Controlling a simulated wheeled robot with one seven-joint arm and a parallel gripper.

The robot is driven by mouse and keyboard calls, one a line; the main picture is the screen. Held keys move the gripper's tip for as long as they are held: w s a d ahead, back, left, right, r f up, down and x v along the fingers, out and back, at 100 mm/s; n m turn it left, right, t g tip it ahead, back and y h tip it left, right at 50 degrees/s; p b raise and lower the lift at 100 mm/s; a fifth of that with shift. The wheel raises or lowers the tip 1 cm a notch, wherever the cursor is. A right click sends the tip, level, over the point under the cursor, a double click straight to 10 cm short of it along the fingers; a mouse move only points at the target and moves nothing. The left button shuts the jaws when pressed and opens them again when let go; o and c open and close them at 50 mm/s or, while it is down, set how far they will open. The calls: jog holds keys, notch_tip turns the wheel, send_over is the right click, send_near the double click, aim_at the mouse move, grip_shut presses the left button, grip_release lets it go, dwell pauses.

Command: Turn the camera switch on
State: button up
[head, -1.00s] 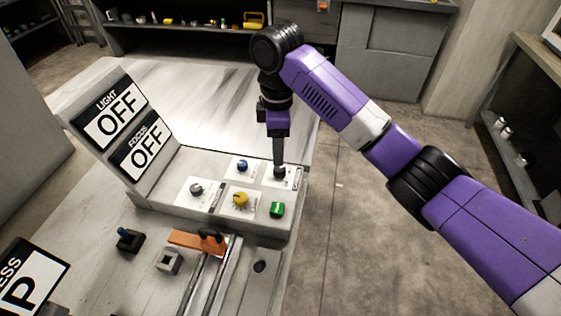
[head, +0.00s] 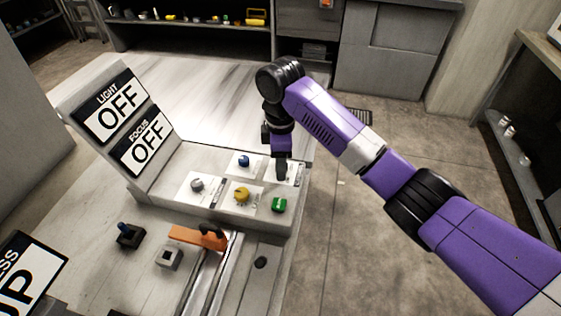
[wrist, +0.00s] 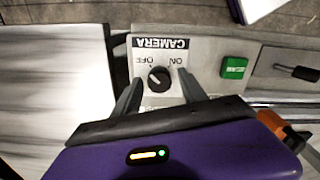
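The camera switch is a black round knob (wrist: 159,79) on a white plate (wrist: 158,97) marked CAMERA, with ON and OFF, upside down in the wrist view. Its pale mark seems to lean to the OFF side, but it is small. My gripper (wrist: 159,76) is open, with one dark finger on each side of the knob and visible gaps between. In the head view my gripper (head: 282,175) points down over the plate at the console's back right and hides the knob. I cannot tell its exact height above the plate.
A green button (head: 279,205), yellow knob (head: 241,194), grey knob (head: 197,185) and blue knob (head: 244,161) sit close by on the console. LIGHT (head: 115,105) and FOCUS (head: 146,143) signs both read OFF. An orange-handled lever (head: 190,236) is in front.

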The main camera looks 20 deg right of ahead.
grip_shut()
jog(key=shift+r+p, duration=0.1)
jog(key=shift+p, duration=0.35)
jog(key=shift+r+m+p, duration=0.1)
jog(key=shift+m+p, duration=0.6)
jog(key=m+p, duration=0.2)
jog(key=p, duration=0.1)
jog(key=shift+r, duration=0.1)
jog(key=m+p, duration=0.4)
jog(key=m, duration=0.1)
jog(key=m+p, duration=0.3)
jog(key=m, duration=0.2)
jog(key=m+p, duration=0.1)
jog(key=m, duration=0.1)
jog(key=m+p, duration=0.1)
jog(key=m, duration=0.1)
jog(key=shift+w+d+f, duration=0.1)
jog(key=shift+f, duration=0.15)
jog(key=shift+m+p, duration=0.3)
jog(key=shift+m, duration=0.1)
